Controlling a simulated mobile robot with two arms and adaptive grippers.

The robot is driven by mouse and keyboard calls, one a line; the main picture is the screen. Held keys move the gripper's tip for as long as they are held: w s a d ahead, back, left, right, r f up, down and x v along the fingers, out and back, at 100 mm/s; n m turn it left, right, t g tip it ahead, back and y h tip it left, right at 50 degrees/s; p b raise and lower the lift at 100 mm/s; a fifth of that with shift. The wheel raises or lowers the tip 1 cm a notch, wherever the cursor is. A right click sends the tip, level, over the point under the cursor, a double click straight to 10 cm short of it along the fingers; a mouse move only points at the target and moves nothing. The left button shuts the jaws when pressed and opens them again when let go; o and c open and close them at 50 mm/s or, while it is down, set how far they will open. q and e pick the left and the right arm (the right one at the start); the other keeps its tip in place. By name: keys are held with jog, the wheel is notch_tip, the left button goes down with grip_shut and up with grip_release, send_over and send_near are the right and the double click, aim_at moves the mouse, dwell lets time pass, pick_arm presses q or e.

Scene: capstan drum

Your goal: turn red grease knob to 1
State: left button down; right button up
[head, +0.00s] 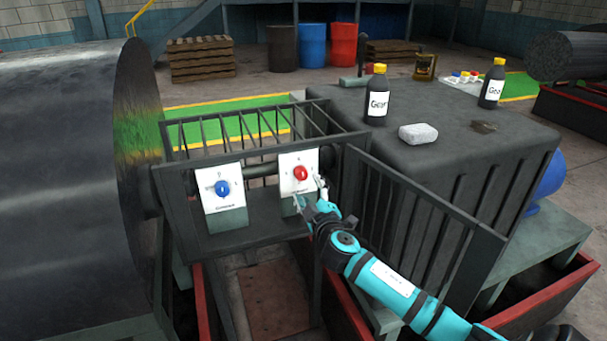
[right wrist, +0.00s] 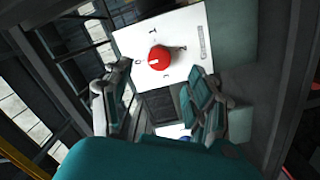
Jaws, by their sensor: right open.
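The red grease knob (head: 300,173) sits on a white plate (head: 289,184) in the caged frame beside the big drum. In the right wrist view the red knob (right wrist: 160,58) shows near the top middle, with a white pointer mark and labels around it on the plate (right wrist: 190,30). My right gripper (head: 311,190) is just in front of the plate's lower right. In the right wrist view its fingers (right wrist: 158,88) are spread apart with nothing between them, short of the knob. The pointer's exact setting is hard to read. My left gripper is out of view.
A blue knob (head: 222,188) on another white plate (head: 224,212) is to the left. Dark cage bars (head: 425,225) stand close to the right of my arm. Two bottles (head: 377,97) and a grey block (head: 418,133) rest on the dark housing (head: 460,160).

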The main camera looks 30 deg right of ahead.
aim_at(303, 178)
jog(key=x, duration=0.6)
jog(key=shift+w+d+p, duration=0.1)
jog(key=shift+w+p, duration=0.3)
jog(key=c, duration=1.1)
jog(key=shift+c, duration=0.2)
jog(key=shift+f, duration=0.1)
